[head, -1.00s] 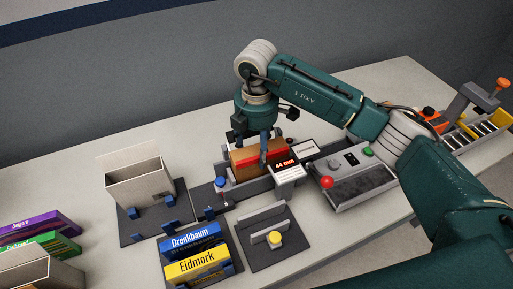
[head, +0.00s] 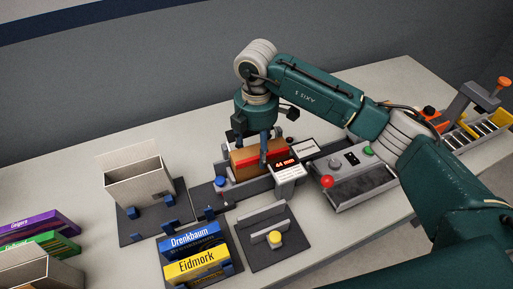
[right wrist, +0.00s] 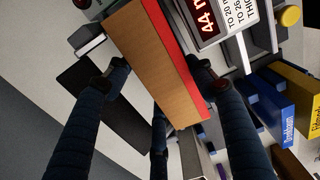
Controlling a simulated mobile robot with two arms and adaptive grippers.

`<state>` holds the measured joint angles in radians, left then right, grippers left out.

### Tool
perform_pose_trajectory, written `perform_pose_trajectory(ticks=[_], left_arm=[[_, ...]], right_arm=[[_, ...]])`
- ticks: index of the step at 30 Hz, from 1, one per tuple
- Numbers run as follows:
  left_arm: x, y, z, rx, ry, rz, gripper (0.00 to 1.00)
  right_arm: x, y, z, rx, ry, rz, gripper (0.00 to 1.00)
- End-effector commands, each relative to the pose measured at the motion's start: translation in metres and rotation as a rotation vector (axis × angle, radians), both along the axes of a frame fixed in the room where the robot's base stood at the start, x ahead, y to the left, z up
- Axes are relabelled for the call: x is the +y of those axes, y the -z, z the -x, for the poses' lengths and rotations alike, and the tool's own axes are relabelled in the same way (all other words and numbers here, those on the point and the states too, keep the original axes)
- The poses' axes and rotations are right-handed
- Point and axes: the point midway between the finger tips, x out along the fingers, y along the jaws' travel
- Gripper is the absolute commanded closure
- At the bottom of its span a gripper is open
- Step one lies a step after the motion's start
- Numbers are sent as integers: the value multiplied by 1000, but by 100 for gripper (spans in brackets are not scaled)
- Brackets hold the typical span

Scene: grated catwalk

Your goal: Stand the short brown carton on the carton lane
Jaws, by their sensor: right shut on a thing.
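A brown carton with a red side (head: 245,163) stands in a grey channel (head: 235,191) on the table in the head view. My right gripper (head: 254,148) reaches down over it from above and is shut on it. In the right wrist view the carton (right wrist: 153,60) lies between the dark fingers, its red side facing right. Its underside is hidden, so I cannot tell whether it touches the channel floor. No label names the carton lane, and I cannot tell which fixture it is. My left gripper is not in view.
A display reading 44 mm (head: 286,165) stands close to the right of the carton. A control box with a red knob (head: 355,187) is further right. An open-topped box (head: 140,187), blue and yellow boxes (head: 197,263) and a yellow-knobbed fixture (head: 258,220) stand nearby.

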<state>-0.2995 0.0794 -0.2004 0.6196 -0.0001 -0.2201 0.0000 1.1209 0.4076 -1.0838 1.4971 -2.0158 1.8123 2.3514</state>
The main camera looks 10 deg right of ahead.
Motion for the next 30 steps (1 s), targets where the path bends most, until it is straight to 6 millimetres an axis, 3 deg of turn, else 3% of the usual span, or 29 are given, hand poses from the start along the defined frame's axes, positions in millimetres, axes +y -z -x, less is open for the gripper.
perform_pose_trajectory(ticks=[2,3,6,19,23,30], left_arm=[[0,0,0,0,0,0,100],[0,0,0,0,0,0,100],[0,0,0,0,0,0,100],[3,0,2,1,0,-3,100],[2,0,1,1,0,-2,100],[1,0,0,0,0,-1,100]], right_arm=[[0,-1,0,-1,0,0,72],[0,-1,0,-1,0,0,37],[0,-1,0,-1,0,-1,23],[1,-8,-2,-6,1,-4,23],[1,-28,-2,-8,1,-4,23],[0,-79,-1,-7,1,-2,23]])
